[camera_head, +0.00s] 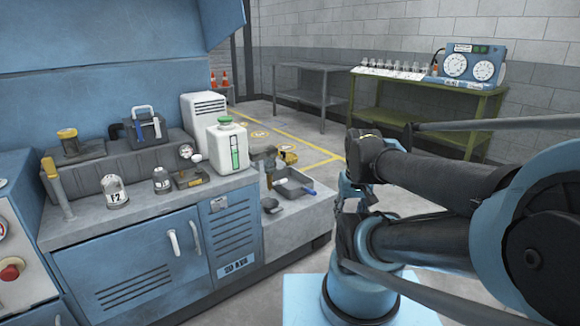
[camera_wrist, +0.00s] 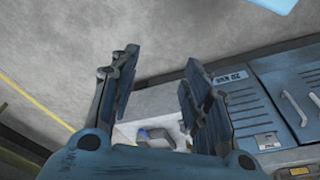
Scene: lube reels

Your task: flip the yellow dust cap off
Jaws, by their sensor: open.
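Several yellow parts show in the head view, and I cannot tell for sure which is the dust cap. One is a yellow-topped round piece (camera_head: 67,134) on a dark block at the back left of the counter. Another is a yellow fitting (camera_head: 288,155) by the lower ledge, right of the white jug. No yellow cap is clear in the wrist view.
The grey counter (camera_head: 150,205) carries a glass jar (camera_head: 114,190), a gauge (camera_head: 187,152) and a white jug (camera_head: 228,146). A dark tray (camera_head: 294,183) sits on the lower ledge. A green bench (camera_head: 425,84) stands behind. Floor between is free.

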